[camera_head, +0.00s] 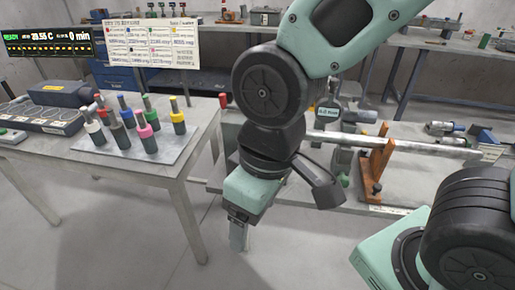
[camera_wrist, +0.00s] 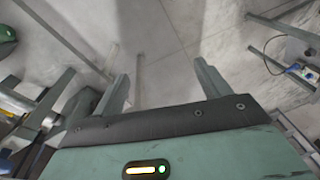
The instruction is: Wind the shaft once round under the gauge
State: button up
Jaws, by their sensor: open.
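A long pale metal shaft (camera_head: 400,143) lies roughly level along the bench on the right of the head view, passing an upright orange-brown support (camera_head: 376,160). A dark gauge with a small display (camera_head: 328,112) stands at the shaft's left part, close behind my arm. My gripper (camera_head: 239,238) points down in front of the bench, apart from the shaft. In the wrist view its two fingers (camera_wrist: 122,92) are spread with only floor between them. My arm hides the shaft's left end.
A table (camera_head: 130,172) on the left carries a tray of several colored-top cylinders (camera_head: 140,125) and a grey block with round wells (camera_head: 45,120). The shaft's bench (camera_head: 415,190) is at the right. Bare floor (camera_head: 290,255) lies between. More benches stand behind.

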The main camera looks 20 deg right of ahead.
jog(key=w+a+f+m+t+y+b, duration=0.1)
jog(key=w+a+f+m+t, duration=0.3)
jog(key=w+a, duration=0.35)
jog(key=w+a+f+m+t+y+b, duration=0.2)
jog(key=w+a+f+m, duration=0.1)
jog(key=w+a+f, duration=0.4)
jog(key=w+d+f+m+t+h+b, duration=0.1)
jog(key=w+d+f+m+t+h, duration=0.35)
jog(key=w+f, duration=0.2)
jog(key=s+d+f+m+t+h+b, duration=0.2)
jog(key=d+f+m+t+h, duration=0.15)
jog(key=d+h, duration=0.65)
jog(key=shift+n+h, duration=0.3)
jog(key=shift+h, duration=0.05)
jog(key=p+x, duration=0.1)
jog(key=x, duration=0.4)
jog(key=p+x, duration=0.1)
jog(key=x, duration=0.5)
jog(key=p+x, duration=0.1)
jog(key=x, duration=0.4)
jog(key=shift+w+a+r, duration=0.2)
jog(key=shift+w+a, duration=0.05)
jog(key=shift+w, duration=0.25)
jog(key=c, duration=1)
